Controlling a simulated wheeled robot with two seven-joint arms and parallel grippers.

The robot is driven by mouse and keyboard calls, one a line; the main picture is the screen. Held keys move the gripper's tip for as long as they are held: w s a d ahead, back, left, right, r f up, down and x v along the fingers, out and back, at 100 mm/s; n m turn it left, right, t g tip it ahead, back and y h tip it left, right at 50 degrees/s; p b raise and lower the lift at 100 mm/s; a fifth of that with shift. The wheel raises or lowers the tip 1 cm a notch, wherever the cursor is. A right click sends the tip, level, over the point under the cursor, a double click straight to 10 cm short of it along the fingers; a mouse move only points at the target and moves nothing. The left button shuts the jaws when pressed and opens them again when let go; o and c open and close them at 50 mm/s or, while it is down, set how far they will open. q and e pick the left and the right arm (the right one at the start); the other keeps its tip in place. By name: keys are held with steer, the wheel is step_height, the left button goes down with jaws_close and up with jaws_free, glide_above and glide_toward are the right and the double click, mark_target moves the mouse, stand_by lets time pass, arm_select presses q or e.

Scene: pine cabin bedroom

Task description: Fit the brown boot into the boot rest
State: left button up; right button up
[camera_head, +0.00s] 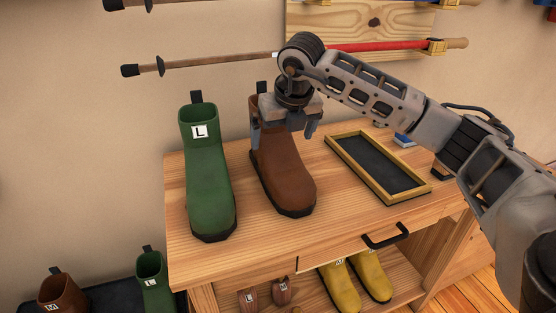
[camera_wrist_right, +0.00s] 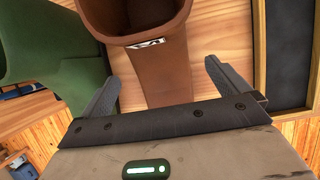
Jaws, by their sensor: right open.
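The brown boot (camera_head: 283,172) stands upright on the wooden cabinet top, toe toward the front. The boot rest (camera_head: 409,195), a shallow light-wood frame with a dark floor, lies empty to its right. My right gripper (camera_head: 283,136) is open at the boot's shaft, with one finger toward each side, and hides part of the shaft. In the right wrist view the brown boot (camera_wrist_right: 161,70) shows between and beyond the open fingers of the gripper (camera_wrist_right: 165,88), its opening at the top. No firm grip on it shows. My left gripper is out of view.
A tall green boot (camera_head: 208,180) marked L stands close left of the brown boot. Yellow boots (camera_head: 342,287) and small brown boots are on the shelf below. More boots stand on a dark tray (camera_head: 100,292) at lower left. Sticks hang on the wall behind.

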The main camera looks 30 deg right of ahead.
mark_target(279, 139)
steer(key=w+f, duration=0.1)
steer(key=f, duration=0.1)
steer(key=w+f, duration=0.1)
steer(key=shift+w+d+f, duration=0.15)
steer(key=shift+w+d, duration=0.15)
steer(key=shift+w+f, duration=0.25)
steer(key=shift+f, duration=0.35)
steer(key=c, duration=1.2)
steer(key=shift+r, duration=0.15)
steer(key=shift+c, duration=0.9)
steer(key=shift+r, duration=0.1)
